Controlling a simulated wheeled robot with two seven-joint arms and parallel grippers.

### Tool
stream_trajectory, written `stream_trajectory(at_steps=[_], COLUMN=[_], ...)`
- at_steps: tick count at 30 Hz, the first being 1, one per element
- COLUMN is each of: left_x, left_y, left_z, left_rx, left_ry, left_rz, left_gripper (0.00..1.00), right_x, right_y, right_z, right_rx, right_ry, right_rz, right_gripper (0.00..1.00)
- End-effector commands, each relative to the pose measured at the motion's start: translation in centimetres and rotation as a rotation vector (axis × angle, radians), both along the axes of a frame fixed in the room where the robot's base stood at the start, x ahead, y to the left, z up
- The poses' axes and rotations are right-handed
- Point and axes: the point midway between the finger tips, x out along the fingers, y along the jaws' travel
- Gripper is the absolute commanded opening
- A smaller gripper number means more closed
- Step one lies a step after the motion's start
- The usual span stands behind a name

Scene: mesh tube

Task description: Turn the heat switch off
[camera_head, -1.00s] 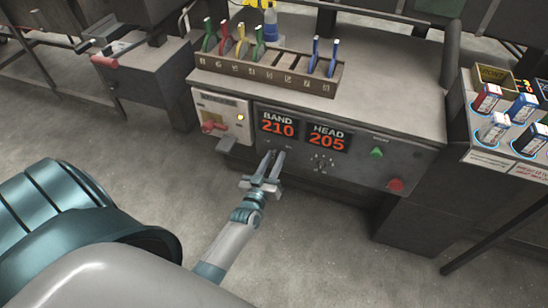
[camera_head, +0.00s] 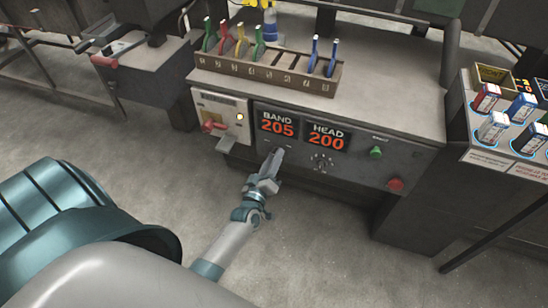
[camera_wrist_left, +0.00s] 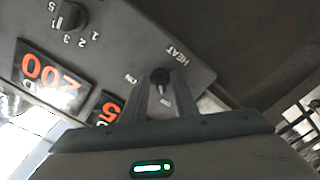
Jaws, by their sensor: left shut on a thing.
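The heat switch (camera_wrist_left: 160,76) is a small dark knob on the grey panel, with HEAT, ON and OFF printed around it in the left wrist view. Its narrow part lies between my fingertips, on the side of the OFF print; its exact setting is hard to read. My left gripper (camera_wrist_left: 161,98) is shut on this knob. In the head view my left gripper (camera_head: 275,156) is at the panel front below the BAND display, and it hides the switch. My right gripper is not in view.
The BAND display (camera_head: 277,124) reads 205 and the HEAD display (camera_head: 326,136) reads 200. A numbered dial (camera_wrist_left: 70,17), a green button (camera_head: 376,152) and a red button (camera_head: 395,184) share the panel. A rack of coloured-handled tools (camera_head: 265,73) stands on the bench above. The floor in front is clear.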

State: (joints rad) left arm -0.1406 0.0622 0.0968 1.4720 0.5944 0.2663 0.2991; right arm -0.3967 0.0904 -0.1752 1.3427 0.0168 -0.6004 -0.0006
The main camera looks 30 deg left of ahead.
Motion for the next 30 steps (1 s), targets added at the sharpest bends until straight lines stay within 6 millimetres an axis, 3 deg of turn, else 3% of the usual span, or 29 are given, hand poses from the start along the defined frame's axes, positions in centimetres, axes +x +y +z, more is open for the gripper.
stream_trajectory(at_steps=[6, 7, 20, 26, 30], left_x=[-0.1, -0.1, -0.4, -2.1, -4.3], left_y=[0.0, 0.0, -0.1, -0.5, -1.0], left_z=[-0.1, -0.1, -0.1, -0.1, -0.2], left_rx=[-0.001, -0.001, 0.000, 0.000, -0.001], left_ry=[0.002, 0.002, 0.001, 0.002, 0.004], left_rz=[0.001, 0.001, 0.000, 0.001, 0.000], left_gripper=[0.04, 0.31, 0.31, 0.31, 0.31], right_x=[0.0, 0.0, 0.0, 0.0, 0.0], right_y=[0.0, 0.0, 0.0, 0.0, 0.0], right_z=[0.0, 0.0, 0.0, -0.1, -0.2], right_rx=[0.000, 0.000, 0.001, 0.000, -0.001], right_ry=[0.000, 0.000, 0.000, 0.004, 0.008], right_rz=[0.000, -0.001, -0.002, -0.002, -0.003], right_gripper=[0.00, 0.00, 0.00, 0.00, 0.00])
